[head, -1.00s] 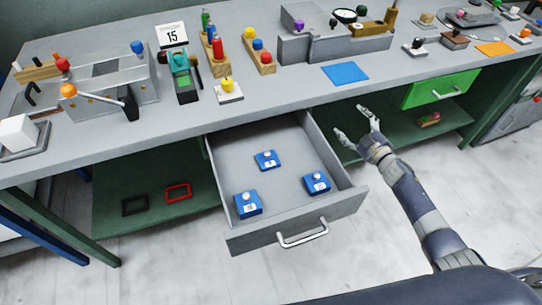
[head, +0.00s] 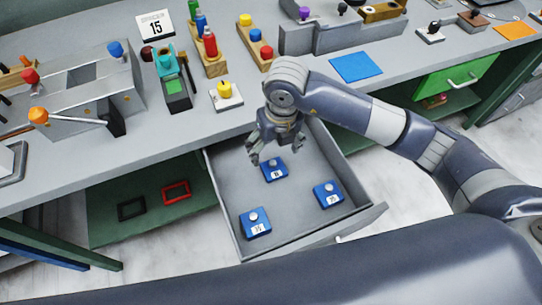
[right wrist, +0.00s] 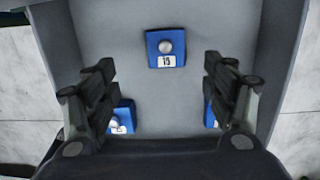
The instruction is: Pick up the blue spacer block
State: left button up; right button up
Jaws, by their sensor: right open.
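Three blue blocks with round grey knobs and white number labels lie in the open grey drawer (head: 232,185). The back block (head: 274,169) is also in the right wrist view (right wrist: 165,47), where its label reads 15. The front-left block (head: 255,222) and the front-right block (head: 328,194) have labels too small to read surely. My right gripper (head: 276,155) points down above the back block, open and empty. In the right wrist view the back block lies beyond the open fingers (right wrist: 160,85); the two front blocks are partly hidden behind the fingers. My left gripper is out of view.
The workbench edge runs just behind the gripper. On the bench are a calendar (head: 155,26) showing 15, a yellow-knobbed block (head: 226,95), and a blue mat (head: 356,67). A red frame (head: 176,192) and a dark frame (head: 131,208) lie on the green lower shelf.

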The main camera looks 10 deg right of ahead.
aim_at(274, 165)
jog(key=shift+h, duration=0.3)
notch_tip(274, 165, down, 4)
jog(key=shift+w+d+f, duration=0.1)
jog(key=shift+d, duration=0.05)
jog(key=shift+w+f, duration=0.15)
jog(key=shift+f, duration=0.5)
notch_tip(274, 165, down, 4)
jog(key=shift+w+f+p, duration=0.1)
jog(key=shift+f+p, duration=0.1)
jog(key=shift+p, duration=0.55)
jog(key=shift+w+f, duration=0.1)
jog(key=shift+f, duration=0.25)
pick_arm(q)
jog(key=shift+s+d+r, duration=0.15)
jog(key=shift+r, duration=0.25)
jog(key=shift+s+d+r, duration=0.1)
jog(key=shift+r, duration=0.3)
pick_arm(e)
jog(key=shift+c, duration=0.3)
jog(key=c, duration=1.2)
